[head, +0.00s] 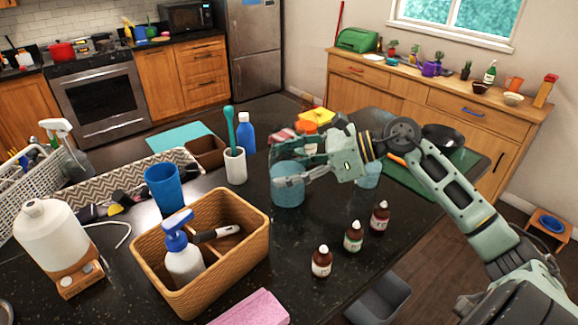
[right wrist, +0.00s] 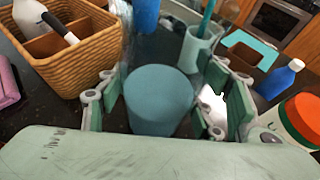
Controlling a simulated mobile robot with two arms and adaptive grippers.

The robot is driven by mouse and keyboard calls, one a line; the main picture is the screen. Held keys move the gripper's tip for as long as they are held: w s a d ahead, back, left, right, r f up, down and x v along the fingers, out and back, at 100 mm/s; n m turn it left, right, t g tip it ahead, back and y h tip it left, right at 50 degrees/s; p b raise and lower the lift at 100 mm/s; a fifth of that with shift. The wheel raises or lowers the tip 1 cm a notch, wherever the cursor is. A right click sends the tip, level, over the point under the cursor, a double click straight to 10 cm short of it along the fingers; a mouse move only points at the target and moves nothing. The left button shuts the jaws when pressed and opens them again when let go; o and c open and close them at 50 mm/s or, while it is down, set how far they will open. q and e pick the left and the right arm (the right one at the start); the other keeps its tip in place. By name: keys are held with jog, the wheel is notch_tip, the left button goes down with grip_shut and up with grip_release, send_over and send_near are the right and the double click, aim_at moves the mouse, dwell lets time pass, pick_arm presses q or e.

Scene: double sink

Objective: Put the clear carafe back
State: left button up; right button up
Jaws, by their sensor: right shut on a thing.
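The clear carafe (head: 288,190) stands upright at the middle of the dark counter in the head view, its lower part looking bluish. My right gripper (head: 288,168) reaches in from the right and is shut around it; the fingers hide part of its upper body. In the right wrist view the carafe (right wrist: 160,100) sits between the two finger pairs, its bluish part in the middle. I cannot tell whether its base touches the counter. My left gripper is not in view.
A wicker caddy (head: 218,287) stands at the front left, with a blue tumbler (head: 163,188) behind it. A white cup (head: 235,166) with a teal brush and a blue bottle (head: 246,134) are close behind the carafe. Several small brown bottles (head: 353,238) stand at the front right.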

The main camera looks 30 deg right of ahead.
jog(key=shift+f, duration=0.3)
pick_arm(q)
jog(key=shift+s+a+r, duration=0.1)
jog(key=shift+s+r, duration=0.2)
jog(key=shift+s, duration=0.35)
pick_arm(e)
jog(key=shift+f, duration=0.25)
jog(key=o, duration=1.3)
jog(key=shift+f, duration=0.2)
jog(key=o, duration=0.5)
jog(key=shift+r, duration=0.1)
jog(key=shift+c, duration=0.2)
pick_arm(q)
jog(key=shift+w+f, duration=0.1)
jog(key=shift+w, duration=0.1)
